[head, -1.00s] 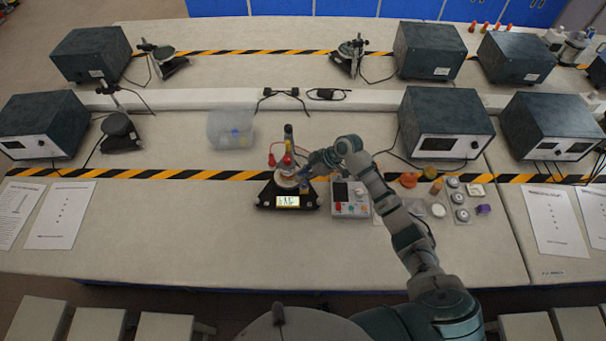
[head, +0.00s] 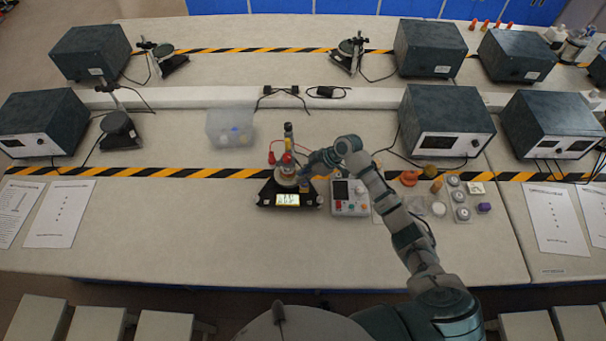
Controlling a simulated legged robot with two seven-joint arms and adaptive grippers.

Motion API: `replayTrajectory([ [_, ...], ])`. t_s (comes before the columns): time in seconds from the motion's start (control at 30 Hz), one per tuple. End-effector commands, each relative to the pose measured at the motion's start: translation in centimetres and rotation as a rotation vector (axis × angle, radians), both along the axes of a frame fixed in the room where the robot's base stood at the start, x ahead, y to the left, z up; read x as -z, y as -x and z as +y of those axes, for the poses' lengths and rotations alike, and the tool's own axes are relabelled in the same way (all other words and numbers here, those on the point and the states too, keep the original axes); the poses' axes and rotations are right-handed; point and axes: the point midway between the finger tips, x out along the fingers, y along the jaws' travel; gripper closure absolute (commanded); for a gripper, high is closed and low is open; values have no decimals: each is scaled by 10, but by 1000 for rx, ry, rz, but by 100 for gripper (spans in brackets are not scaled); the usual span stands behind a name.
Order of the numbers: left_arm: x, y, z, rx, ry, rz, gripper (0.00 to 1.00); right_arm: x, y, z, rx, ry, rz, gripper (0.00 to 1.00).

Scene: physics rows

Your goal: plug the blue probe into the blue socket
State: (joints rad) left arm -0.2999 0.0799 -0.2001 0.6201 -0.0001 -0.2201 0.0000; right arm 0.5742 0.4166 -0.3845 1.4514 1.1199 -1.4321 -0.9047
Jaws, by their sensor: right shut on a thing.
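My right gripper (head: 306,171) reaches in from the right, over the right side of a black device with a lit display (head: 288,199). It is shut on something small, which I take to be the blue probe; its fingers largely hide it. A small blue patch (head: 305,187) shows just below the fingers. A grey meter box (head: 350,210) with a dark screen and coloured knobs or sockets stands just right of the device. I cannot make out which spot is the blue socket. Red probes (head: 287,159) stand at the device's upper left. My left gripper is out of view.
A clear bin (head: 230,129) stands behind and left. Orange and purple items and small round weights (head: 462,213) lie right of the meter, beyond my forearm. Large dark instrument boxes (head: 446,125) stand behind. The front of the table is clear.

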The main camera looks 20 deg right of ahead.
Motion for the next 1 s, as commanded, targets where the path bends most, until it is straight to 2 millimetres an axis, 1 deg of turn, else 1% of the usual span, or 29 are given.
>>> replayTrajectory([
  [0.27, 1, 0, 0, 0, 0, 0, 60, 1, 0, 0, 0, 0, 0, 100],
  [1.0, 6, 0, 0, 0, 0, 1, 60, 9, 0, 0, 0, 0, 0, 100],
])
